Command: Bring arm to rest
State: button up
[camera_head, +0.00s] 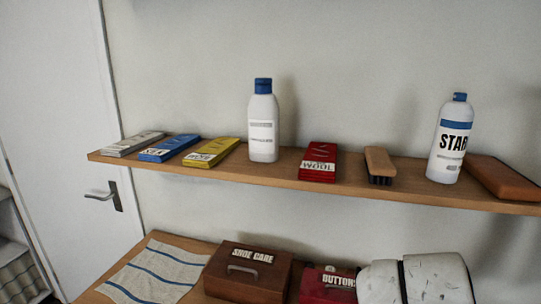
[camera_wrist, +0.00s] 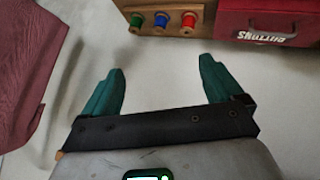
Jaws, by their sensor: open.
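My gripper (camera_wrist: 162,82) shows in the wrist view with its two green fingers spread wide apart. It is open, and nothing is between the fingers. In the head view a white rounded part of my arm (camera_head: 416,279) shows at the bottom right, in front of the lower shelf. The fingers themselves are not visible in the head view.
A wooden shelf (camera_head: 225,172) holds packets, a white bottle (camera_head: 263,125), a brush (camera_head: 380,163) and a starch bottle (camera_head: 451,140). Below stand a shoe care box (camera_head: 247,272) and a red buttons box (camera_head: 326,284), also in the wrist view (camera_wrist: 268,22). Dark red cloth (camera_wrist: 32,68) hangs left of the gripper.

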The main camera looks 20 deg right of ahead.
jog(key=s+a+f+n+y, duration=0.1)
jog(key=s+a+f, duration=0.1)
jog(key=f, duration=0.3)
jog(key=s+a+f+n+y, duration=0.1)
jog(key=s+f, duration=0.2)
jog(key=f, duration=0.2)
jog(key=s+a+f+n+y, duration=0.1)
jog(key=s+a+f+n, duration=0.1)
jog(key=f, duration=0.3)
jog(key=shift+s+a+f+g+b, duration=0.2)
jog(key=shift+s+a+g+b, duration=0.05)
jog(key=shift+a+g+b, duration=0.1)
jog(key=s+a+f+n+g+y, duration=0.2)
jog(key=s+a+f+y, duration=0.2)
jog(key=s+a+f, duration=0.4)
jog(key=s+f, duration=0.1)
jog(key=s, duration=0.2)
jog(key=shift+a+f, duration=0.25)
jog(key=shift+f, duration=0.1)
jog(key=shift+s, duration=0.1)
